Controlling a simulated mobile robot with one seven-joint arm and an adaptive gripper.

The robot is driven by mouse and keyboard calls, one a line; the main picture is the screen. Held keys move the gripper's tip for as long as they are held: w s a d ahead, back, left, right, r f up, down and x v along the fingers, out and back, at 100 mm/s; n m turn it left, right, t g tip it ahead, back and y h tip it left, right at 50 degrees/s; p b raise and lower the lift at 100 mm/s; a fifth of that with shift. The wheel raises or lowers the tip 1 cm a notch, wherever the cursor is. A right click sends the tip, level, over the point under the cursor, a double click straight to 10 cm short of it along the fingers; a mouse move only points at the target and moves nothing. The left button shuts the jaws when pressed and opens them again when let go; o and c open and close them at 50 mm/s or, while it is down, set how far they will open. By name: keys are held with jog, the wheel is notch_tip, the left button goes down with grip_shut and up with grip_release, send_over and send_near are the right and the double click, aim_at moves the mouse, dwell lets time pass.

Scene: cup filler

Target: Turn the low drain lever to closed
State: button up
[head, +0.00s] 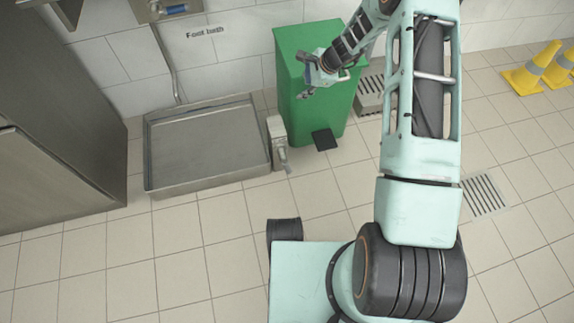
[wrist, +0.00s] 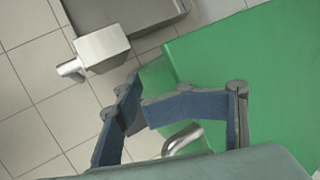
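The drain box (head: 277,128) stands on the floor at the right end of the foot bath tray (head: 205,186). Its small metal lever (head: 285,160) sticks out low at the front, toward me. In the wrist view the box (wrist: 100,47) is at the upper left, with the metal lever end (wrist: 70,69) pointing left. My gripper (head: 303,78) is in front of the green bin, above and to the right of the box. Its fingers (wrist: 139,98) look parted, with nothing held. It is clear of the lever.
The green bin (head: 310,120) with a black pedal (head: 324,139) stands close to the right of the box. A steel cabinet (head: 60,120) is at the left. The tiled floor in front of the tray is clear.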

jog(key=shift+w+r, duration=0.4)
jog(key=shift+r, duration=0.35)
jog(key=shift+w+r, duration=0.4)
jog(key=shift+r, duration=0.3)
jog(key=shift+r, duration=0.1)
